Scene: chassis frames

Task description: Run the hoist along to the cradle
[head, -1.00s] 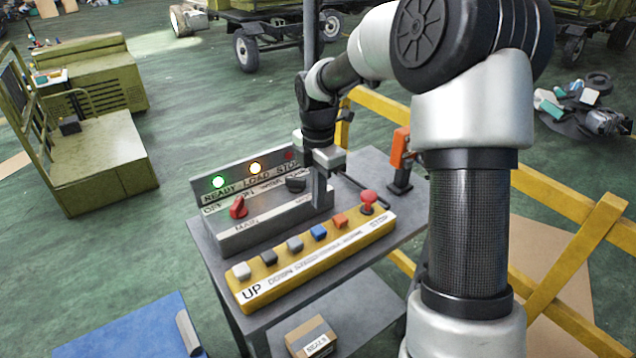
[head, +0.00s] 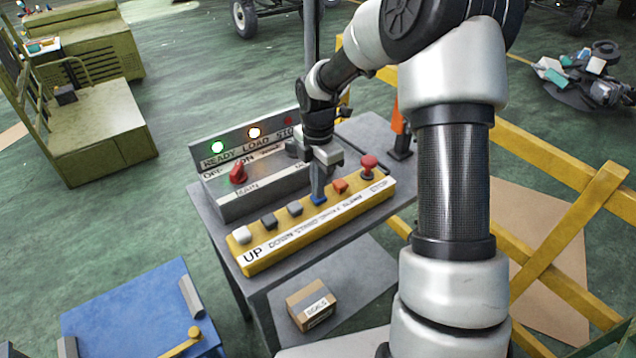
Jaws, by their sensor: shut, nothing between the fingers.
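A yellow button box (head: 258,262) lies along the front of the grey console. I cannot make out the hoist.
The console's back panel has lit READY (head: 218,147) and LOAD (head: 254,133) lamps, a dim red STOP lamp and a red MAIN switch (head: 237,173). A grey post (head: 312,45) rises behind my wrist. Yellow railing (head: 560,172) stands right. A cardboard box (head: 311,304) sits below.

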